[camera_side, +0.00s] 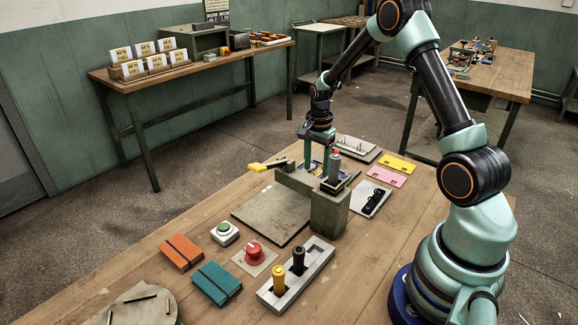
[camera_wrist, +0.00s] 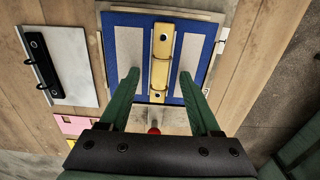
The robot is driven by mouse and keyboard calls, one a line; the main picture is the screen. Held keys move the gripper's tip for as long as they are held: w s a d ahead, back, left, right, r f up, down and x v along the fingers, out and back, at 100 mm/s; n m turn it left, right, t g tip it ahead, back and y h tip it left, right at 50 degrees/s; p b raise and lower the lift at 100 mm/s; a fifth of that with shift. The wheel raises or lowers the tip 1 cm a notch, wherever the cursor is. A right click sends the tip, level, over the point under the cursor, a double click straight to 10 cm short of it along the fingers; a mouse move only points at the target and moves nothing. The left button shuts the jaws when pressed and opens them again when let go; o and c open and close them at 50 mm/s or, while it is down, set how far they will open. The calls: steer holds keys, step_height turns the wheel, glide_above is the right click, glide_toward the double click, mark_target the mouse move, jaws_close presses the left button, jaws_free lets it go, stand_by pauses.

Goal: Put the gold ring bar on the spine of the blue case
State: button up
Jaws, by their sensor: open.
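The blue case (camera_wrist: 195,92) lies open and flat in the wrist view, with a grey panel on each side of its spine. The gold ring bar (camera_wrist: 160,62) lies lengthwise along the middle of the case, over the spine. My gripper (camera_wrist: 160,74) is open, with one green finger on each side of the bar and a gap to it on both sides. In the side view my gripper (camera_side: 317,170) points down at the grey feeder, and the case is mostly hidden there.
A black ring bar (camera_wrist: 40,62) lies on a white plate (camera_wrist: 72,50) to the left. A yellow-handled lever (camera_side: 260,167) sticks out left. Pink (camera_side: 386,176) and yellow (camera_side: 397,163) cards lie right. A grey plate (camera_side: 265,218) lies bare in front.

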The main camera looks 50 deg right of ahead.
step_height(320, 180, up, 12)
stand_by(0.4)
steer(key=shift+f, duration=0.1)
steer(key=s+a+r+n+t, duration=0.3)
steer(key=s+a+r+n, duration=0.1)
steer(key=a+r+n, duration=0.5)
steer(key=s+a+r+n+t, duration=0.1)
steer(key=s+a+n+t, duration=0.1)
steer(key=s+a+n, duration=0.6)
steer(key=shift+s+a+n+t, duration=0.3)
steer(key=shift+a+n, duration=0.2)
steer(key=shift+a, duration=0.75)
